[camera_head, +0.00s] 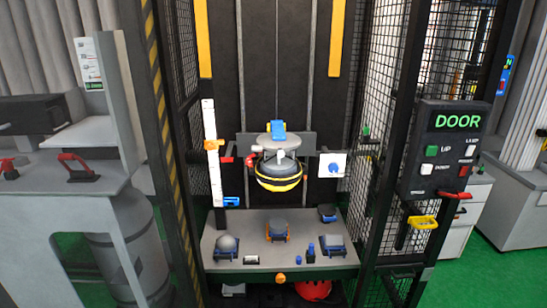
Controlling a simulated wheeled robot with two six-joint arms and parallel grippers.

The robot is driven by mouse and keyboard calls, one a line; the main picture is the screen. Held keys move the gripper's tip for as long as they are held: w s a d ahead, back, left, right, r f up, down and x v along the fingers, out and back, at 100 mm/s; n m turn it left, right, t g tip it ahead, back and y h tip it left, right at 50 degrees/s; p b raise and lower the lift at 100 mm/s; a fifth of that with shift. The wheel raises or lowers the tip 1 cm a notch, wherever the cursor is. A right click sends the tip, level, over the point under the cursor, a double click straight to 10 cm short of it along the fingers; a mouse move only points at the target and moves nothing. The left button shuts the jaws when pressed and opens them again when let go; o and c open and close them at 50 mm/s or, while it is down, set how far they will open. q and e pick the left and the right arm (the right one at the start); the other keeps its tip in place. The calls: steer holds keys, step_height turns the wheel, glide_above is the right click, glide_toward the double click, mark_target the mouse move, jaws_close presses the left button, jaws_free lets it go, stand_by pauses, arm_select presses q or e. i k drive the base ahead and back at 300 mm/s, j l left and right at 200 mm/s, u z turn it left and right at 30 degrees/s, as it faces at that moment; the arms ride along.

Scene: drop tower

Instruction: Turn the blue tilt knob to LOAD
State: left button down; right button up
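The blue tilt knob (333,168) sits on a white plate (326,160) to the right of the drop carriage (277,141) in the tower. Any LOAD marking on the plate is too small to read. Under the carriage hangs a dark, rounded headform (279,174) with a yellow band. A blue block stands on top of the carriage. Neither my left nor my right gripper is in view, and nothing of mine covers the knob.
A grey table (220,274) below holds several dark and blue fixtures. A black mesh door panel (392,130) stands on the right beside the DOOR control box (440,150) with its buttons. A white scale post (212,145) stands left. The tower front looks open.

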mark_target(333, 168)
steer(key=i+l, duration=0.15)
steer(key=l, duration=0.25)
steer(key=i+l, duration=0.2)
steer(key=l, duration=0.15)
steer(key=i+l, duration=0.35)
